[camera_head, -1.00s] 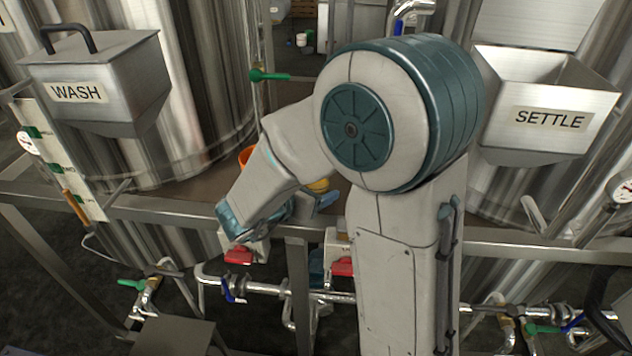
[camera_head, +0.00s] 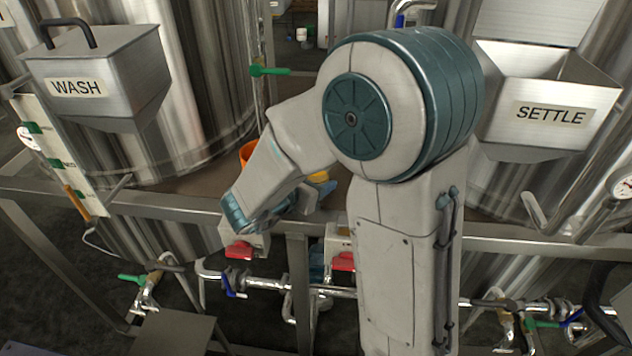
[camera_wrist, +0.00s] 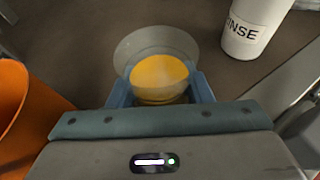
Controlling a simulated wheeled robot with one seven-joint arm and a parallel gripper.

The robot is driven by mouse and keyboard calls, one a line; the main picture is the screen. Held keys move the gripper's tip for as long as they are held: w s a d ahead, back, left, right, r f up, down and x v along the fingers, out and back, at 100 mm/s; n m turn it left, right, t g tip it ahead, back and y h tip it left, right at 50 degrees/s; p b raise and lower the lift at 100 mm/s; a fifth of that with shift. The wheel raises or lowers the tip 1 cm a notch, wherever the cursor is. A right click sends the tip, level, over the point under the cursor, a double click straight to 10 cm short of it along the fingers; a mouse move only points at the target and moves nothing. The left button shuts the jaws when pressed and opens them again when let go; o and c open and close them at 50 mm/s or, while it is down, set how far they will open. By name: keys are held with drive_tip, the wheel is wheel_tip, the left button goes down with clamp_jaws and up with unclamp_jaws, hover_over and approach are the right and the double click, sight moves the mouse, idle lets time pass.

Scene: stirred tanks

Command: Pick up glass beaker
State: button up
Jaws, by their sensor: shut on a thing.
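The glass beaker (camera_wrist: 155,46) is clear, with yellow contents, and shows in the upper middle of the wrist view. My gripper (camera_wrist: 160,92) is shut on it, with a blue finger on each side of its lower part. In the head view my arm hides most of the beaker; a bit of yellow shows beside my gripper (camera_head: 310,195). Whether the beaker's base touches the brown surface below cannot be told.
An orange container (camera_wrist: 22,105) stands left of my gripper and a white bottle marked RINSE (camera_wrist: 252,28) stands at the upper right in the wrist view. Steel tanks with WASH (camera_head: 100,75) and SETTLE (camera_head: 545,105) hoppers flank the bench. A metal rail (camera_head: 165,208) runs along its front.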

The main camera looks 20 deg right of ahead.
drive_tip(key=r, duration=0.4)
drive_tip(key=shift+s+d+b, duration=0.15)
drive_tip(key=shift+s+b, duration=0.05)
drive_tip(key=shift+b, duration=0.15)
drive_tip(key=s+d+r, duration=0.6)
drive_tip(key=s+d, duration=0.1)
drive_tip(key=s, duration=0.1)
drive_tip(key=shift+s+r+b, duration=0.3)
drive_tip(key=shift+s, duration=0.1)
drive_tip(key=shift+f, duration=0.1)
